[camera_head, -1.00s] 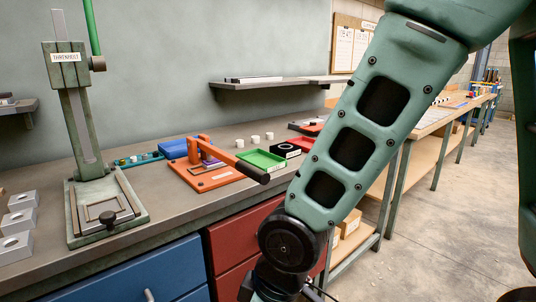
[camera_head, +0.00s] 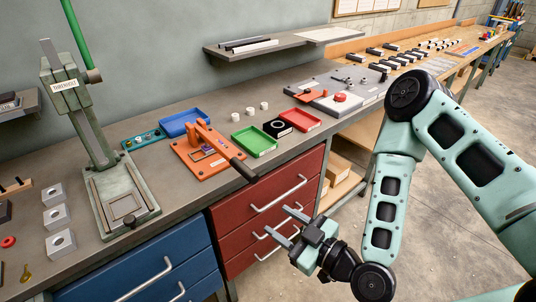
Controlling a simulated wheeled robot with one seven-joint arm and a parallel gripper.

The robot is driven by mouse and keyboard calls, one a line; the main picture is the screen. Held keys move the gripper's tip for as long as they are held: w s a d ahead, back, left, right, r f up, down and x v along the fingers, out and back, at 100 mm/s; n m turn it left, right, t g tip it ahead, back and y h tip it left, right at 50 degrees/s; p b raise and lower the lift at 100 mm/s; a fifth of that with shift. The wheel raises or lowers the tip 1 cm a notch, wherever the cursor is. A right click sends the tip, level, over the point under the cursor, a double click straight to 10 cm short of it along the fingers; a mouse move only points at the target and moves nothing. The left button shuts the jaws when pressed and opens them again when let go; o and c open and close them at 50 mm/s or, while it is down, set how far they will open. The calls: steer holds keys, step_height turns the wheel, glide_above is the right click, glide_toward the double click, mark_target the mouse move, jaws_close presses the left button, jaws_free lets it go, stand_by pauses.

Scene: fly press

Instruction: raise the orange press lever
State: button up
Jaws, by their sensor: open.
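The orange press (camera_head: 206,158) stands on the grey bench. Its lever (camera_head: 227,155) lies low and slopes down to the right, ending in a dark handle (camera_head: 244,170) near the bench's front edge. My gripper (camera_head: 281,224) is in front of the red drawers, below the bench top and to the lower right of the handle. Its two fingers are apart with nothing between them. It does not touch the lever.
A green tray (camera_head: 255,140), a red tray (camera_head: 301,119) and a blue tray (camera_head: 186,122) lie near the press. A tall green stand (camera_head: 91,130) is to its left. Drawer handles (camera_head: 278,195) stick out close to my gripper. The floor at right is clear.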

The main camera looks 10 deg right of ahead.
steer(key=d+r+m+t+h, duration=0.1)
steer(key=d+r+m+t, duration=0.1)
steer(key=d, duration=0.1)
steer(key=b, duration=0.6)
glide_toward(250, 174)
steer(key=b+x, duration=0.6)
steer(key=x, duration=0.1)
steer(key=f+b+x, duration=0.1)
steer(key=b+x, duration=0.2)
steer(key=x, duration=0.1)
steer(key=shift+w+d+f+b, duration=0.1)
steer(key=shift+d+b, duration=0.15)
steer(key=shift+b, duration=0.05)
jaws_close()
